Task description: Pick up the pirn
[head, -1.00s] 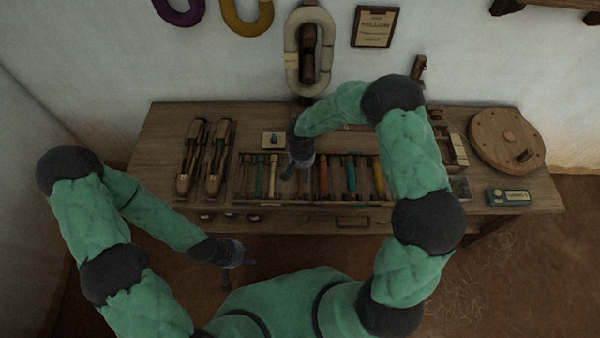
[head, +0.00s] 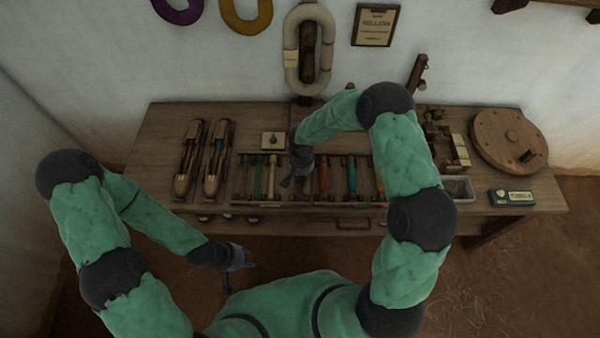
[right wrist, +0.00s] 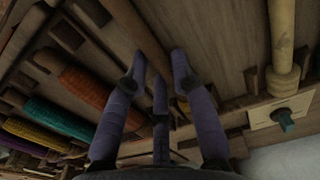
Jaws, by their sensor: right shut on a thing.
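A wooden rack (head: 245,199) on the bench holds several pirns in a row. My right gripper (head: 296,181) is low over the rack between the cream and orange pirns. In the right wrist view its fingers (right wrist: 158,72) are around a thin brown wooden pirn (right wrist: 184,106), mostly hidden behind them. The orange pirn (right wrist: 90,90) lies to one side, the cream pirn (right wrist: 282,35) to the other. My left gripper (head: 238,260) hangs in front of the bench; its jaws are unclear.
Two wooden shuttles (head: 215,160) lie left of the rack. A round wooden disc (head: 508,140), a grey tray (head: 458,187) and a small dark box (head: 511,197) are on the right.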

